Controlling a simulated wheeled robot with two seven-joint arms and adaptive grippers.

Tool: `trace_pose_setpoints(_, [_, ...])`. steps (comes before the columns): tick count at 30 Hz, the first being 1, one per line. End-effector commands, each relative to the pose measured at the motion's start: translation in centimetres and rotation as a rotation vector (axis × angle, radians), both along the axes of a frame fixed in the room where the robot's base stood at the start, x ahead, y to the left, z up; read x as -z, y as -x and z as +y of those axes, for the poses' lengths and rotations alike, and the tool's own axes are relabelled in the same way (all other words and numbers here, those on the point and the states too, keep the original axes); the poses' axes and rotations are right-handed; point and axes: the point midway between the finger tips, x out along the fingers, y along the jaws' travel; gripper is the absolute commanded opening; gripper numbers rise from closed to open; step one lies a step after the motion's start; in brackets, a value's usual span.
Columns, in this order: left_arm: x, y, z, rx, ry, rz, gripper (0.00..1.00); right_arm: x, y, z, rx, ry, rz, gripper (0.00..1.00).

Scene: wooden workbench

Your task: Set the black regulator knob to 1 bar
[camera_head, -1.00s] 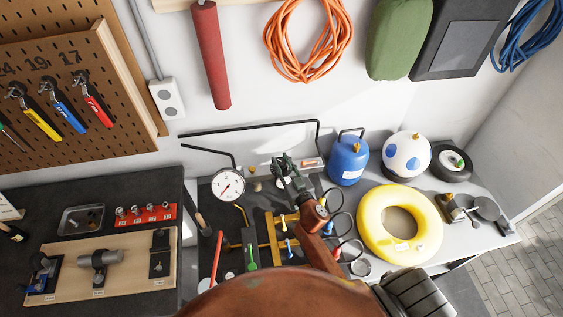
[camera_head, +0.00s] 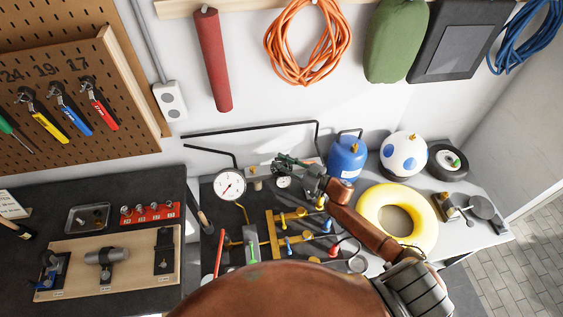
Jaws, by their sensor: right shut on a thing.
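My right gripper (camera_head: 281,163) reaches in from the lower right to the back of the bench, by the regulator panel. My left gripper is out of view.
Yellow pipework with coloured valve handles (camera_head: 275,230) lies in front of the panel. A blue gas cylinder (camera_head: 346,158) stands close right of my gripper, with a yellow ring (camera_head: 427,230) farther right. A wooden board (camera_head: 70,246) with fixtures lies at left.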

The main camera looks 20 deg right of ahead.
Motion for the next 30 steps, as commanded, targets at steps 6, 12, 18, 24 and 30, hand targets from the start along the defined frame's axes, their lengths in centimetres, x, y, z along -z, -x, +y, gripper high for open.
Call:
trace_pose_setpoints(6, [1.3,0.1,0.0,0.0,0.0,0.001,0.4,0.2,-0.2,-0.2,-0.116,0.004,-0.001,0.01])
trace_pose_setpoints(12, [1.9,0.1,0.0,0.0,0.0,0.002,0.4,0.0,-0.2,-0.2,-0.174,0.001,-0.001,0.01])
trace_pose_setpoints(18, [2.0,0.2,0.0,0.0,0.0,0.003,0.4,0.0,-0.1,-0.1,-0.195,0.0,-0.001,0.01])
trace_pose_setpoints(24, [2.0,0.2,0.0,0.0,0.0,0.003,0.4,-0.1,-0.1,-0.1,-0.196,-0.001,-0.001,0.01])
trace_pose_setpoints(30, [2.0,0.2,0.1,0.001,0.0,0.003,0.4,-0.1,-0.1,-0.1,-0.195,0.0,-0.001,0.31])
